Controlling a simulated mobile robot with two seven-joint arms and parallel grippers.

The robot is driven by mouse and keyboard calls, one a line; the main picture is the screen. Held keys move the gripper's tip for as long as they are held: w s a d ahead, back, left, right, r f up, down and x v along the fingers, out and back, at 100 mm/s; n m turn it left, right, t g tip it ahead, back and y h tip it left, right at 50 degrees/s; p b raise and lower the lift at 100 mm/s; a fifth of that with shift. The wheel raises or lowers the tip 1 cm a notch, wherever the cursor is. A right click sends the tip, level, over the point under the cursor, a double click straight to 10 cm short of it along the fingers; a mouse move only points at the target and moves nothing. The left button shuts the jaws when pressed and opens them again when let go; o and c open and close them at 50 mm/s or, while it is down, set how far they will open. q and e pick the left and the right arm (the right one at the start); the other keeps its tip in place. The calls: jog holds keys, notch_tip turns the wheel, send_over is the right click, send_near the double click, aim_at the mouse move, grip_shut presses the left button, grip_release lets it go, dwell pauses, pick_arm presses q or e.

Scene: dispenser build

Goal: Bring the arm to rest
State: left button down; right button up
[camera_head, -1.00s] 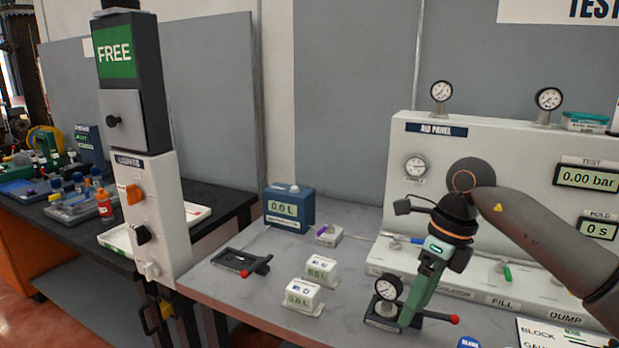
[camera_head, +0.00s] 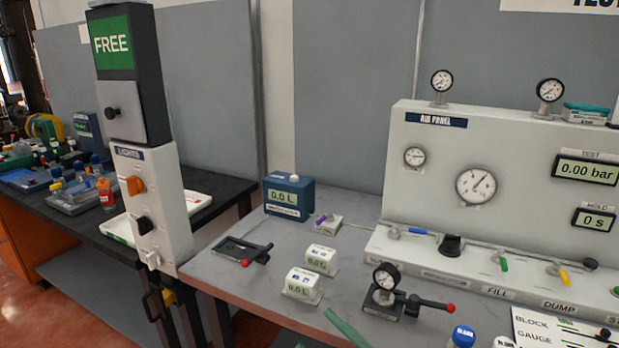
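The task names only my arm. A narrow green strip (camera_head: 346,328) slants in at the bottom edge, left of the gauge block. It matches the green of my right gripper, and I take it for a part of that gripper. Its fingertips cannot be made out, and the rest of that arm is out of view. I cannot tell whether it is open, shut or holding anything. My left gripper is not in view.
The grey bench holds a gauge block with a red-tipped lever (camera_head: 386,298), two small displays (camera_head: 303,284), a blue meter (camera_head: 289,196) and a black lever fixture (camera_head: 240,251). The air panel (camera_head: 520,150) stands behind. A switch column (camera_head: 152,205) rises at left. Blue-capped bottles (camera_head: 463,338) stand at bottom.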

jog(key=s+d+f+m+t+h, duration=0.2)
jog(key=d+f+m+h, duration=0.45)
jog(key=f+m, duration=0.25)
jog(key=s+d+f+m+g+h, duration=0.3)
jog(key=s+d+f+m, duration=0.1)
jog(key=s+f, duration=0.4)
jog(key=s+d+f+m+g+h+p, duration=0.1)
jog(key=s+d+f+m+g+h, duration=0.3)
jog(key=s+f, duration=0.5)
jog(key=shift+f+m, duration=0.5)
jog(key=shift+c, duration=0.3)
dwell(0.6)
